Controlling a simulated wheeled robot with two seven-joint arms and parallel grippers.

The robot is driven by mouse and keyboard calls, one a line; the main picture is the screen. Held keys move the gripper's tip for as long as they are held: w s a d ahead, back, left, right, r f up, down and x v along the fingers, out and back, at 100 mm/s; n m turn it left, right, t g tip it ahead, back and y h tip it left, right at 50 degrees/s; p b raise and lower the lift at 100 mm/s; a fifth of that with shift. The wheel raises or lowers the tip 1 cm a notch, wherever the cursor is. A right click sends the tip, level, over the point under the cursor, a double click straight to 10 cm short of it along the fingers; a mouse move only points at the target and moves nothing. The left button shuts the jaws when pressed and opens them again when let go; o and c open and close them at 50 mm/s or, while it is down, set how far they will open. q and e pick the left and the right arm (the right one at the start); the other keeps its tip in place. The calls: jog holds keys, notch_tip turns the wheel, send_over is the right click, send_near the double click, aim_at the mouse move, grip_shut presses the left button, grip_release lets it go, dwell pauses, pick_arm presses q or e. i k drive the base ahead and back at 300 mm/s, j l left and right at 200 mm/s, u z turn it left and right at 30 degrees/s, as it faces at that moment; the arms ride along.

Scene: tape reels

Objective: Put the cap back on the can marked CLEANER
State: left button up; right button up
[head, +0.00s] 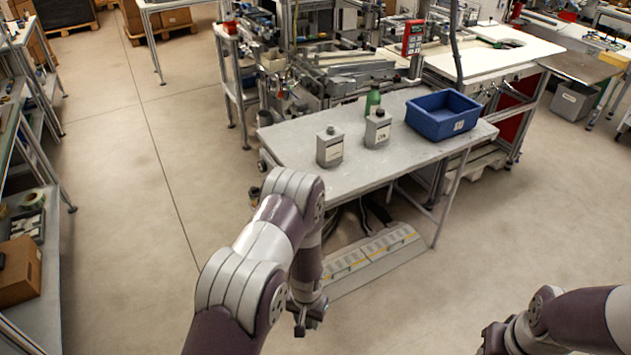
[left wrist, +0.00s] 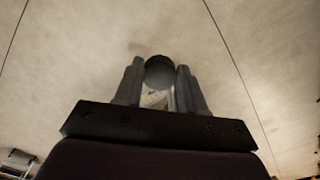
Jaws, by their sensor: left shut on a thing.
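Two grey metal cans stand upright on the grey table: a left can (head: 329,148) near the front edge and a right can (head: 377,130) farther back. Both have pale labels too small to read surely, so I cannot tell which is marked CLEANER. Each has a small dark top; I cannot tell cap from bare neck. My left gripper (head: 308,322) hangs low in front of the table, well away from the cans. In the left wrist view its fingers are shut on a dark round cap (left wrist: 159,72). My right gripper (head: 492,342) is at the bottom right, its jaws unclear.
A green bottle (head: 373,99) stands behind the right can. A blue bin (head: 443,116) sits at the right of the grey table (head: 295,146). A low platform (head: 372,256) lies under the table's front. The floor to the left is clear.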

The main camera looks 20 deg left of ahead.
aim_at(329, 142)
jog(key=z, duration=2.1)
jog(key=k+j, duration=0.25)
jog(key=j, duration=0.35)
jog(key=k+j, duration=0.25)
jog(key=j, duration=0.35)
jog(key=k+j, duration=0.25)
jog(key=j, duration=0.3)
jog(key=k+j, duration=0.25)
jog(key=j, duration=0.35)
jog(key=k+j, duration=0.25)
jog(key=j, duration=0.35)
jog(key=k+j, duration=0.25)
jog(key=j, duration=0.35)
jog(key=k+j, duration=0.25)
jog(key=j, duration=0.35)
jog(key=k+j, duration=0.25)
jog(key=j, duration=0.35)
